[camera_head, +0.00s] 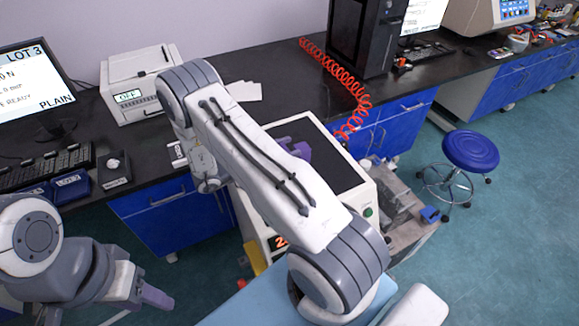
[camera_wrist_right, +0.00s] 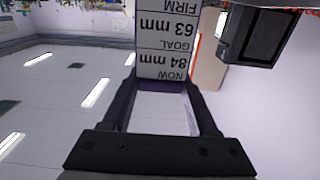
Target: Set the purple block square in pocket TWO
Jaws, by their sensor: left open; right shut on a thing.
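In the head view a purple shape (camera_head: 295,149) shows over the black top of a white machine (camera_head: 330,165). It is partly covered by my right arm, and I cannot tell whether it is the purple block or my right gripper's fingers. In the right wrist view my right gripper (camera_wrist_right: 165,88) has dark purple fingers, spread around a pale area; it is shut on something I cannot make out. My left gripper (camera_head: 150,297) is low at the left, open and apart from the bench. No pocket marked TWO can be made out.
An upside-down panel (camera_wrist_right: 165,40) reads NOW 84 mm, GOAL 63 mm, FIRM. Blue LOT trays (camera_head: 72,188), a keyboard (camera_head: 40,172) and a white box reading OFF (camera_head: 140,85) stand on the black bench. A red coiled hose (camera_head: 345,85) hangs behind the machine. A blue stool (camera_head: 470,150) stands right.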

